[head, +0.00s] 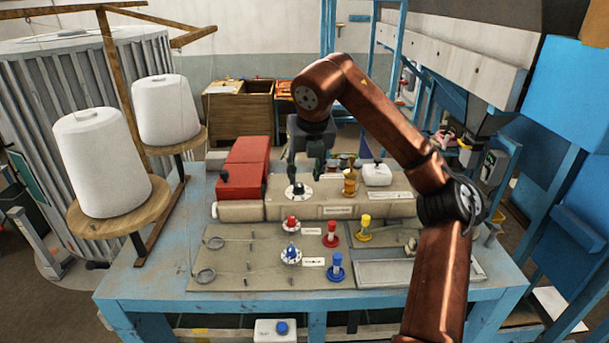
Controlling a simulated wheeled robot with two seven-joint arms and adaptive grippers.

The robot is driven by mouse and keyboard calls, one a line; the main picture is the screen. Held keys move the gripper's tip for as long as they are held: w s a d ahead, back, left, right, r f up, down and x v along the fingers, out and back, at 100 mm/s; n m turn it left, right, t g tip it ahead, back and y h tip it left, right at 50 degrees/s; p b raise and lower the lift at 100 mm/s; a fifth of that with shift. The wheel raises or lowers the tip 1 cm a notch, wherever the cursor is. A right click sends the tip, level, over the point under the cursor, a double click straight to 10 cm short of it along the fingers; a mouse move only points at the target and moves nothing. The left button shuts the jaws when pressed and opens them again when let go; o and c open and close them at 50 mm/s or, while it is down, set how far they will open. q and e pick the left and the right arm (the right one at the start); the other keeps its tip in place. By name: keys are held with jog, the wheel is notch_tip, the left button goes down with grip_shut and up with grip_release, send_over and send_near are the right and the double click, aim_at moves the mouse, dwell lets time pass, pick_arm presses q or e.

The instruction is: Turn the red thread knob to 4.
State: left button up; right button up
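The red thread knob (291,222) sits on a white round dial on the flat panel at the front of the machine. The dial's numbers and the knob's pointer are too small to read. My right gripper (305,176) points down over the machine, behind the red knob and apart from it. Its two dark fingers look spread, with nothing seen between them. Just below its fingertips is another white dial with a dark centre (299,191) on the machine body. My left gripper is not in view.
A blue knob (291,253) on a similar dial stands in front of the red one. Red (331,236), yellow (365,228) and blue (336,268) posts stand to the right. A red box-like machine part (243,166) is at the back left. The panel's left part has thin wire guides.

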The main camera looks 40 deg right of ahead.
aim_at(292, 218)
jog(key=shift+w+d+f+n+y+b, duration=0.3)
jog(key=shift+w+f+n+y+b, duration=0.75)
jog(key=shift+f, duration=2.2)
jog(key=shift+w+d+f+n+y+b, duration=0.1)
jog(key=shift+w+d+f+n+b, duration=0.45)
jog(key=shift+w+f+n, duration=1.9)
jog(key=shift+w+d+f+n+y+b, duration=0.1)
jog(key=shift+f+n+y+b, duration=0.7)
jog(key=shift+f, duration=3.2)
jog(key=shift+n+h, duration=0.25)
jog(key=shift+n, duration=0.05)
jog(key=shift+c, duration=0.4)
grip_shut()
